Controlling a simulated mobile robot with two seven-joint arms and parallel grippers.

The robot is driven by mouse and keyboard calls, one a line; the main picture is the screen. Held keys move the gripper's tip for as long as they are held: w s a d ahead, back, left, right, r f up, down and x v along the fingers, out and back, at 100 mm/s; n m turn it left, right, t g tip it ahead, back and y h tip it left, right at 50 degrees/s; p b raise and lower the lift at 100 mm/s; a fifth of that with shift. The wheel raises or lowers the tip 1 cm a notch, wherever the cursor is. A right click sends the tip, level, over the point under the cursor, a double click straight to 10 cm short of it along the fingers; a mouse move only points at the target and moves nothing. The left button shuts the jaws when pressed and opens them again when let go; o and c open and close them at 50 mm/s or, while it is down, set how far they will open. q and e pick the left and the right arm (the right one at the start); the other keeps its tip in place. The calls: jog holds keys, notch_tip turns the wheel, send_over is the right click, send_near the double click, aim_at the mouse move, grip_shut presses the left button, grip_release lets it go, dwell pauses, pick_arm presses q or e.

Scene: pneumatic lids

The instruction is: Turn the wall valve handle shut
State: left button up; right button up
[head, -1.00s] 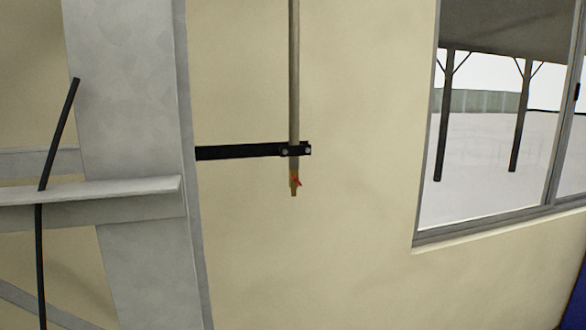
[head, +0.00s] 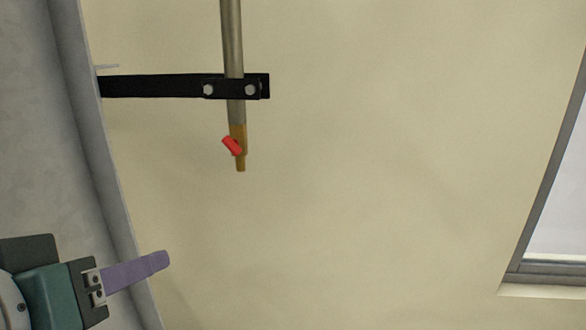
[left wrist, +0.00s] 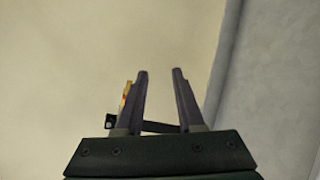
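The small red valve handle (head: 232,146) sits on a brass valve (head: 240,160) at the lower end of a vertical grey pipe (head: 232,40), left of centre in the head view. The handle is tilted across the valve. My left gripper (head: 160,262) is below and left of the valve, apart from it. In the left wrist view its two fingers (left wrist: 160,73) stand apart with nothing between the tips. There the brass valve with a bit of red (left wrist: 124,97) shows beside the left finger, partly hidden by it. My right gripper is in neither view.
A black bracket (head: 150,86) holds the pipe and runs left to a grey wall column (head: 40,130). A window (head: 560,220) is at the right edge. The cream wall (head: 400,140) around the valve is clear on the right and below.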

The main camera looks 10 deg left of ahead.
aim_at(229, 148)
pick_arm(q)
jog(key=w+d+r+n+t, duration=0.1)
jog(key=w+r+t, duration=0.1)
jog(key=w, duration=0.3)
jog(key=w+d+r+n+t, duration=0.1)
jog(key=w+r+t, duration=0.1)
jog(key=w, duration=0.3)
jog(key=w+d+r+n+t+h, duration=0.1)
jog(key=w+d+t, duration=0.1)
jog(key=w, duration=0.2)
jog(key=shift+w+r, duration=0.4)
jog(key=shift+w+f, duration=0.1)
jog(key=shift+w, duration=0.7)
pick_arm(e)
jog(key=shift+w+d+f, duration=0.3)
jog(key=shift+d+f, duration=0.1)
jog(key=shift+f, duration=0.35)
pick_arm(q)
grip_shut()
